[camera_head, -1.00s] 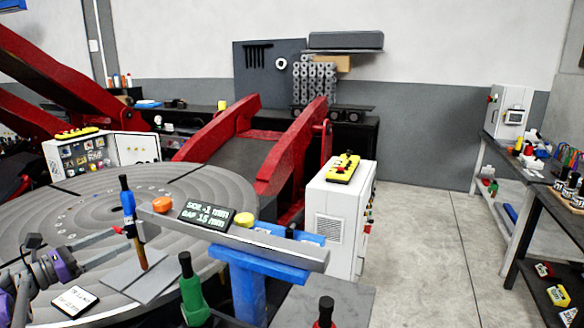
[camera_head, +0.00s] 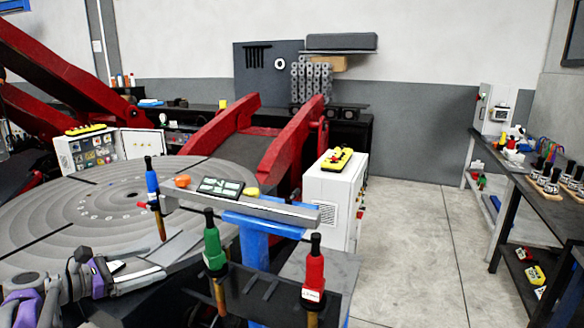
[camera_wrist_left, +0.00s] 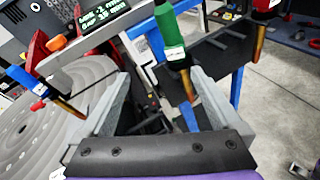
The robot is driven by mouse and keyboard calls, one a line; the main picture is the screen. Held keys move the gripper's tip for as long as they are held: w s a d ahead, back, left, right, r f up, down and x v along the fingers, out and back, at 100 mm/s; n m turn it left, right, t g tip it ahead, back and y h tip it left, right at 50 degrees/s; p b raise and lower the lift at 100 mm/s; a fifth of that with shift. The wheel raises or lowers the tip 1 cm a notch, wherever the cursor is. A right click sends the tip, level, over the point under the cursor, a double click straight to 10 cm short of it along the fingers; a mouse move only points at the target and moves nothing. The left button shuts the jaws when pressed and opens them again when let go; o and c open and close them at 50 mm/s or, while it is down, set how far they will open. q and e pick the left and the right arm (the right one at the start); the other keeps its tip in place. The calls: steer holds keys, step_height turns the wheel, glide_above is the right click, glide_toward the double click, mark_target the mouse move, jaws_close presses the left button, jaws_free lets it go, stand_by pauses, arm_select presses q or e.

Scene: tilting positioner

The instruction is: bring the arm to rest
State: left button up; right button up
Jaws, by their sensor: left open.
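My left gripper (camera_head: 143,268) is open at the lower left of the head view, with nothing between its fingers. Its two grey fingers also show spread in the left wrist view (camera_wrist_left: 165,98). A blue-handled torch (camera_head: 152,185) with a copper tip stands at the left end of the grey beam (camera_head: 270,209). A green-handled torch (camera_head: 212,245) and a red-handled torch (camera_head: 314,268) stand upright at a dark rack (camera_head: 262,290). In the wrist view the green torch (camera_wrist_left: 176,45) shows beyond the gap between the fingers, apart from them. My right gripper is not in view.
A large round turntable (camera_head: 95,215) fills the left, with red arms (camera_head: 290,150) behind it. A white cabinet (camera_head: 332,205) with a yellow pendant (camera_head: 335,160) stands behind the rack. Benches (camera_head: 520,185) line the right. The floor (camera_head: 405,240) between is clear.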

arm_select(q)
steer(key=s+d+f+m+g+y, duration=0.2)
steer(key=s+d+f+m+g, duration=0.1)
steer(key=s+d+f+m, duration=0.3)
steer(key=s+d+f+m+g+y, duration=0.15)
steer(key=s+d+f+m, duration=0.3)
steer(key=d, duration=0.45)
steer(key=s+f+m+y, duration=0.3)
steer(key=s+f+m, duration=0.3)
steer(key=s, duration=0.3)
steer(key=s+d+f+m+g+y, duration=0.1)
steer(key=s+f+m+y, duration=0.2)
steer(key=s+f+m, duration=0.3)
steer(key=s+m, duration=0.2)
steer(key=s, duration=0.1)
steer(key=shift+s+d+f, duration=0.15)
steer(key=shift+f, duration=0.1)
